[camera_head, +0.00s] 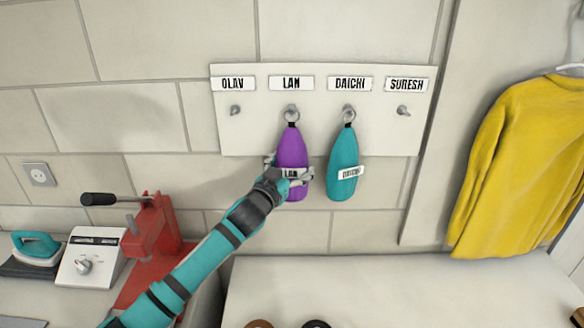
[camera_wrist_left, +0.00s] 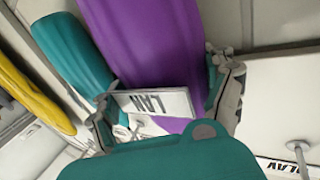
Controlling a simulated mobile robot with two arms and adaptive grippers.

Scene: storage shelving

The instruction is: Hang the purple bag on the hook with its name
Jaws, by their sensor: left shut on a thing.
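The purple bag (camera_head: 291,150) hangs upright in front of the white hook board (camera_head: 260,140). Its ring (camera_head: 291,114) is at the hook under the LAN label (camera_head: 291,83) and appears to be around it. The bag carries a tag reading LAN (camera_head: 290,173). My left gripper (camera_head: 290,176) is shut on the bag's lower part, a finger on each side. In the left wrist view the purple bag (camera_wrist_left: 150,45) sits between the fingers, with its LAN tag (camera_wrist_left: 155,102) showing. My right gripper is not in view.
A teal bag (camera_head: 343,165) hangs on the DAICHI hook, close beside the purple one. The OLAV hook (camera_head: 235,110) and SURESH hook (camera_head: 403,110) are empty. A yellow sweater (camera_head: 520,160) hangs at right. A red press (camera_head: 153,245) stands lower left.

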